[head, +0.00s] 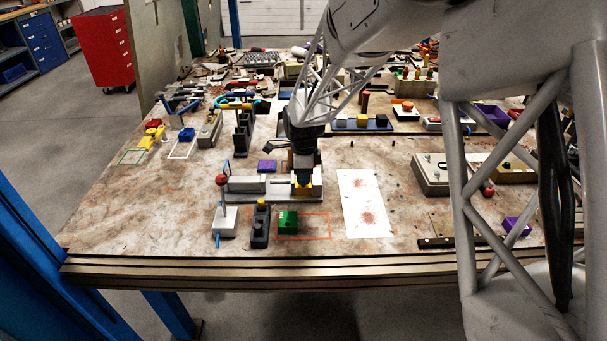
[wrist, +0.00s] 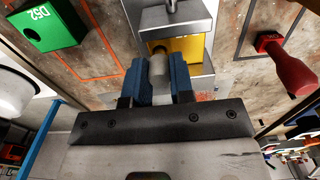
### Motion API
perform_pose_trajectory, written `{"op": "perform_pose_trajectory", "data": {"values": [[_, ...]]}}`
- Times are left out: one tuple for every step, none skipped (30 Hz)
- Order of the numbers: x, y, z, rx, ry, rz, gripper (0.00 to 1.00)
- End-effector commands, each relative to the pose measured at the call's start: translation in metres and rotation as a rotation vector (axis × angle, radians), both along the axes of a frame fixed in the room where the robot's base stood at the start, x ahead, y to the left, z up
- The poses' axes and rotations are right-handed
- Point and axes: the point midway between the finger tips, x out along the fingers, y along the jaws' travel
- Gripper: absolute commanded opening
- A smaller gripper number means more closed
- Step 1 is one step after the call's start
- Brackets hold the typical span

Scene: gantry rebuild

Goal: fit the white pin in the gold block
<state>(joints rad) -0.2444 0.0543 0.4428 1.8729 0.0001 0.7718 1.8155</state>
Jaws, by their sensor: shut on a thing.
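My gripper (head: 304,178) is over the grey metal fixture near the front middle of the table. In the wrist view its two blue fingers (wrist: 160,78) are shut on the white pin (wrist: 158,68), which looks pale grey. The gold block (wrist: 187,50) sits in the grey fixture just beyond the pin. A dark round spot, perhaps its hole, shows near the pin's far end. I cannot tell whether the pin's end is in it. In the head view the gold block (head: 306,191) shows below the fingers; the pin cannot be made out there.
A green block (head: 288,222), a black piece with a yellow top (head: 261,225) and a red-ball lever (head: 222,180) stand in front and left. A purple block (head: 267,166) is behind the fixture. A white sheet (head: 363,210) lies right. The table's back is crowded.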

Motion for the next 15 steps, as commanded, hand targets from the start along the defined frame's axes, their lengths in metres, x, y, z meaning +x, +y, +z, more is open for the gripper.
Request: {"op": "perform_pose_trajectory", "data": {"values": [[0.0000,0.0000,-0.0001,0.000,0.000,0.000,0.00],[0.0000,0.0000,-0.0001,0.000,0.000,0.000,0.00],[0.0000,0.0000,-0.0001,0.000,0.000,0.000,0.00],[0.0000,0.0000,-0.0001,0.000,0.000,0.000,0.00],[0.0000,0.0000,-0.0001,0.000,0.000,0.000,0.00],[0.0000,0.0000,-0.0001,0.000,0.000,0.000,0.00],[0.0000,0.0000,0.0000,0.000,0.000,0.000,0.00],[0.0000,0.0000,0.0000,0.000,0.000,0.000,0.23],[0.0000,0.0000,0.0000,0.000,0.000,0.000,0.30],[0.0000,0.0000,0.0000,0.000,0.000,0.000,0.34],[0.0000,0.0000,0.0000,0.000,0.000,0.000,0.39],[0.0000,0.0000,0.0000,0.000,0.000,0.000,0.45],[0.0000,0.0000,0.0000,0.000,0.000,0.000,0.50],[0.0000,0.0000,0.0000,0.000,0.000,0.000,0.52],[0.0000,0.0000,0.0000,0.000,0.000,0.000,0.52]]}}
